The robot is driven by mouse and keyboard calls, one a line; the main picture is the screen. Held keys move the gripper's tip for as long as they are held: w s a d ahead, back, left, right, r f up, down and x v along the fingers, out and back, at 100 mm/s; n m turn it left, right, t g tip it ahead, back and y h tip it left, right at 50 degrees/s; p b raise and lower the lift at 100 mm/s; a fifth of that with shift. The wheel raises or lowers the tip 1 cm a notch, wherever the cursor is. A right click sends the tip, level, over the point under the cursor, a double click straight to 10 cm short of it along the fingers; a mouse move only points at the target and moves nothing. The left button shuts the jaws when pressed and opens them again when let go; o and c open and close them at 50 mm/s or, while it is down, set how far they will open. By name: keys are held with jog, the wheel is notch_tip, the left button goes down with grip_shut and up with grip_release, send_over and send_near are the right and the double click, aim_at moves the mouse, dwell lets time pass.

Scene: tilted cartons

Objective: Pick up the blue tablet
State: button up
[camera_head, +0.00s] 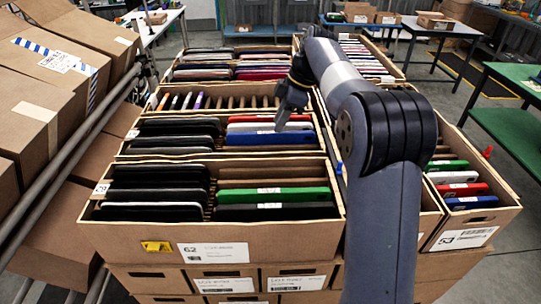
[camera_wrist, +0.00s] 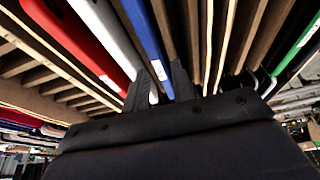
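The blue tablet (camera_head: 270,139) stands tilted at the front of a row in the right half of the middle carton, with white and red tablets behind it. My gripper (camera_head: 283,118) is above that row, pointing down. In the wrist view the blue tablet (camera_wrist: 146,36) runs down toward the gap between the two fingers of my gripper (camera_wrist: 161,80). The fingers are apart, so the gripper is open. Whether they touch the tablet, or how far they reach around it, I cannot tell.
A white tablet (camera_wrist: 105,33) and a red tablet (camera_wrist: 68,38) lean beside the blue one. Cardboard dividers (camera_wrist: 232,40) stand on its other side. The front carton (camera_head: 215,238) holds dark and green tablets. Another carton (camera_head: 466,236) on the right also holds a blue tablet.

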aim_at(272, 132)
jog(key=shift+w+p+x, duration=0.1)
jog(key=shift+p+x, duration=0.15)
jog(key=shift+x, duration=0.95)
jog(key=shift+w+p+x, duration=0.15)
jog(key=shift+p+x, duration=0.05)
jog(key=shift+x, duration=0.95)
jog(key=shift+a+r, duration=0.1)
jog(key=shift+r, duration=0.05)
grip_shut()
